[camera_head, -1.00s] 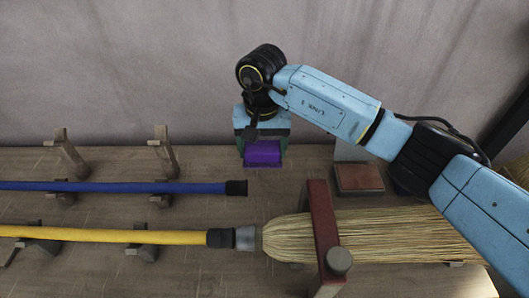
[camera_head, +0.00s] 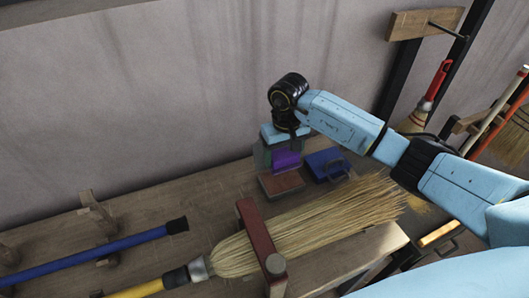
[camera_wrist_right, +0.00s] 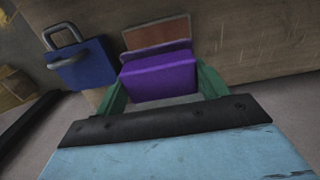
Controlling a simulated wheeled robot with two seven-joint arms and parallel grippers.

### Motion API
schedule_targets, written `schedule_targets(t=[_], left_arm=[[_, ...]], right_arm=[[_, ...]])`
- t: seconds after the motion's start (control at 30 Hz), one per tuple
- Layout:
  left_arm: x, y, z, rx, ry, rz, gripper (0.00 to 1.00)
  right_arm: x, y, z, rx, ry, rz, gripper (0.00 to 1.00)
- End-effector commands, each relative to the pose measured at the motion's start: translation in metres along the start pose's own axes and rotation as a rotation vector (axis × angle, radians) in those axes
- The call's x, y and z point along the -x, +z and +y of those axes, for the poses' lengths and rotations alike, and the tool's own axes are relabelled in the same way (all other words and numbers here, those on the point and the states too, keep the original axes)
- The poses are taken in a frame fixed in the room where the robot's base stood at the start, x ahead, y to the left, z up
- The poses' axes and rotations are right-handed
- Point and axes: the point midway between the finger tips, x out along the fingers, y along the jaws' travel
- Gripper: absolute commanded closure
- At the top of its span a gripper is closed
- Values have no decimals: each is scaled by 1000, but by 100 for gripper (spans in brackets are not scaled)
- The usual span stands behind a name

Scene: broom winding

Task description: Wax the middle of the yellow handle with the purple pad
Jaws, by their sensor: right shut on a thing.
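The purple pad (camera_head: 286,160) is held between the fingers of my right gripper (camera_head: 284,152). It also shows in the right wrist view (camera_wrist_right: 158,82) between two green fingers. The pad is close to a reddish-brown block (camera_head: 281,183) on the bench; I cannot tell whether they touch. The yellow handle (camera_head: 137,291) shows only at the lower left of the head view, ending in a dark collar and metal ferrule at the straw broom head (camera_head: 320,222). Its middle is out of frame. My left gripper is not in view.
A dark red clamp bar (camera_head: 260,240) crosses the broom head. A blue box with a handle (camera_head: 325,163) stands right of the pad. A blue handle (camera_head: 110,248) rests on wooden pegs at left. Brooms hang at far right.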

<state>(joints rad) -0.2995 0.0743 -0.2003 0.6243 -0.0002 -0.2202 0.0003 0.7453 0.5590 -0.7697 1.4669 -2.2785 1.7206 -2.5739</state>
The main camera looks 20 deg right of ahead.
Motion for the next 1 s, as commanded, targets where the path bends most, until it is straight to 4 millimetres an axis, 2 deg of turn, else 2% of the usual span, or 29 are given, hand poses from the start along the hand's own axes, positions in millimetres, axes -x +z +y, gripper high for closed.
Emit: schedule_targets(t=[0.5,0.7,1.0], left_arm=[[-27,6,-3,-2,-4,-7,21],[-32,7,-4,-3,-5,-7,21],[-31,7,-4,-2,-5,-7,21]], right_arm=[[-50,1,0,-1,-1,-2,46],[-58,0,0,0,-1,-1,46],[-59,0,0,0,0,0,46]])
